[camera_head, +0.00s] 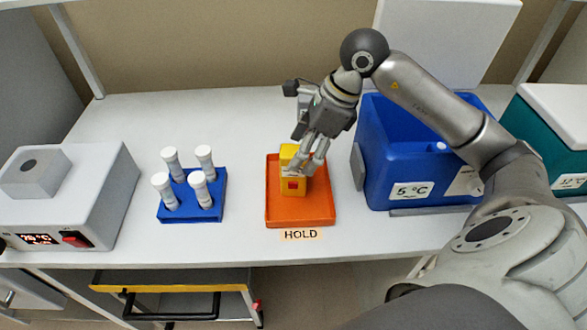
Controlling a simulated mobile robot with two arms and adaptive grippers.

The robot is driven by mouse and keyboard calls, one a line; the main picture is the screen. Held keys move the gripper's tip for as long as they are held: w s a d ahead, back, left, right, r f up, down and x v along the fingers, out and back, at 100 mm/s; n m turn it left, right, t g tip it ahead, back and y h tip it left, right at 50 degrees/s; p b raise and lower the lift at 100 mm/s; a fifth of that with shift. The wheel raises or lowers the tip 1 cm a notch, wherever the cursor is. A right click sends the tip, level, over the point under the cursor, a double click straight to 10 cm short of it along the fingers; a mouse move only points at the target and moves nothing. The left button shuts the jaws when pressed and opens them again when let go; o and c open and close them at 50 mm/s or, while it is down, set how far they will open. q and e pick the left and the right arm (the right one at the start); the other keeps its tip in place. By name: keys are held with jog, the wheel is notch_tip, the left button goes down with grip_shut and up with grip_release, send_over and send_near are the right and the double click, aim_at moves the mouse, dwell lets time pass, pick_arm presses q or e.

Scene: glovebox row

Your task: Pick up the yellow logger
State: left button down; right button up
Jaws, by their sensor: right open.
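The yellow logger (292,186) stands upright in the orange tray (300,213) above a "HOLD" label. It has a small red patch on its front. My right gripper (302,168) is open, reaching down from the upper right, with its fingers at the top of the logger. The fingers hide part of the logger's upper right side. I cannot tell whether they touch it. My left gripper is not in view.
A blue rack (191,213) with several white-capped tubes stands left of the tray. A grey device (95,195) is at far left. A blue cooler box (400,165) marked 5 °C stands close right, with a teal box (560,150) beyond. The bench behind the rack is clear.

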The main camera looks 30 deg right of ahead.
jog(key=x, duration=0.1)
jog(key=p+x, duration=0.1)
jog(key=x, duration=0.2)
jog(key=shift+w+a+f, duration=0.1)
jog(key=shift+w+f, duration=0.2)
jog(key=shift+w, duration=0.05)
jog(key=c, duration=1.2)
